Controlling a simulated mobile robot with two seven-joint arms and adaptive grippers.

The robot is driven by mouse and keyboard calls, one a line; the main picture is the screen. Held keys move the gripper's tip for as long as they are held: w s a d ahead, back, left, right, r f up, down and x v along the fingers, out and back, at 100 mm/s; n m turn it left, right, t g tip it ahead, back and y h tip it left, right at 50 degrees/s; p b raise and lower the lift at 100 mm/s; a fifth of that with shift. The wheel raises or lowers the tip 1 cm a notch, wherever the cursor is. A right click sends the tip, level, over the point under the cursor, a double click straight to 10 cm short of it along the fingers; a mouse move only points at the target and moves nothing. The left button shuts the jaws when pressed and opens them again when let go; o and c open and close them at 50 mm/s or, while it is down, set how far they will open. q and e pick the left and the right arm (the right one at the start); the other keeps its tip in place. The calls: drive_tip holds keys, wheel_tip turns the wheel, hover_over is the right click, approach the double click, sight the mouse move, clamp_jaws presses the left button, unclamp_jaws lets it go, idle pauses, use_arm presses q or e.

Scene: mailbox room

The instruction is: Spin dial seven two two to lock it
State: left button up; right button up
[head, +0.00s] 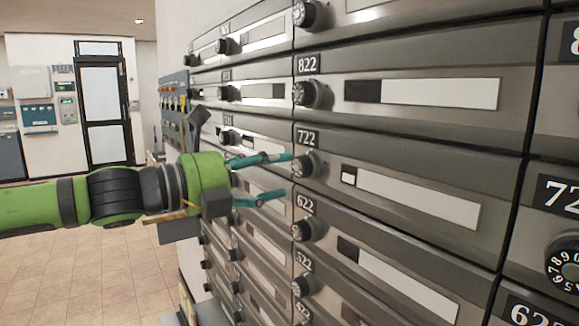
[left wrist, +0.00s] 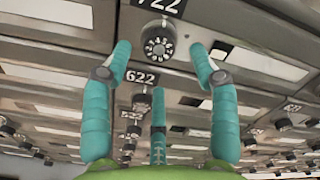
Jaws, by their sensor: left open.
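The dial of box 722 (head: 304,165) is a black round knob with white numbers below the 722 plate (head: 307,138). My left gripper (head: 277,176) comes in from the left with its teal fingers spread and pointing at this dial. In the left wrist view the dial (left wrist: 158,43) sits ahead, between and just beyond the open fingertips (left wrist: 160,58). The fingers look apart from it, with nothing held. My right gripper does not show.
Dials 822 (head: 307,94) above and 622 (head: 308,229) below sit close to the 722 dial. More boxes with protruding knobs fill the wall on both sides. Open tiled floor (head: 75,255) lies to the left, with a door (head: 104,105) at the back.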

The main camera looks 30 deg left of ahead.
sight(296, 166)
use_arm(q)
drive_tip(key=shift+p+x, duration=0.4)
drive_tip(key=shift+x, duration=1.75)
drive_tip(key=shift+a, duration=0.1)
drive_tip(key=c, duration=1.1)
